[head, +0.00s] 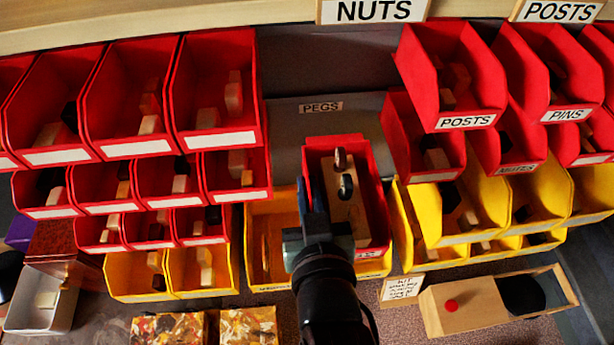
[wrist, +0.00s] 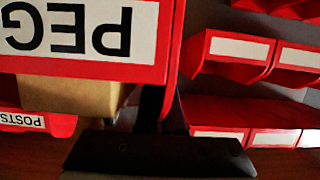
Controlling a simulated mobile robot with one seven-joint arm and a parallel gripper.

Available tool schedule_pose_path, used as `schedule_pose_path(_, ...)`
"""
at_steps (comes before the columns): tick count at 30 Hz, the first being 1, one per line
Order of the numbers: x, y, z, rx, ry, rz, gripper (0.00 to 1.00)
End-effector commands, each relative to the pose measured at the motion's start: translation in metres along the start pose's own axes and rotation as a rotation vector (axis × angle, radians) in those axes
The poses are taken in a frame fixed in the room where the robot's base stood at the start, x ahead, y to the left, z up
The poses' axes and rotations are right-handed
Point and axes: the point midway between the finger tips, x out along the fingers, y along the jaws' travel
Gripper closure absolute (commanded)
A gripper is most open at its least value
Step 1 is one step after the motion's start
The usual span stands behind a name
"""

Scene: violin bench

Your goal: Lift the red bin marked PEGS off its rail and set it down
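The red PEGS bin (head: 375,200) is in the middle of the head view, in front of a yellow bin. It holds a pale wooden block with dark round-topped pegs. In the wrist view its front (wrist: 168,40) is close, with an upside-down label reading PEG. My gripper (head: 312,195) reaches in at the bin's left side, one dark finger on each side of the left wall, and appears shut on it. In the wrist view the gripper (wrist: 160,110) is partly dark against the wall. The bin's underside is hidden.
A PEGS sign (head: 320,107) is on the grey back panel above a bare gap. Red bins (head: 215,90) stand close at left, more red bins (head: 450,75) at right. Yellow bins (head: 410,235) are below. A wooden box (head: 460,310) and a paper note (head: 402,289) lie at lower right.

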Motion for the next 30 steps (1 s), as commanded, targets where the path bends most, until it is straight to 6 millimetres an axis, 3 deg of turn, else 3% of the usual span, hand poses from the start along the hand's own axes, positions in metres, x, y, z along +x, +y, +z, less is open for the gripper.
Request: schedule_pose_path(30,-0.059,-0.001,0.015,-0.001,0.001,-0.001,1.0)
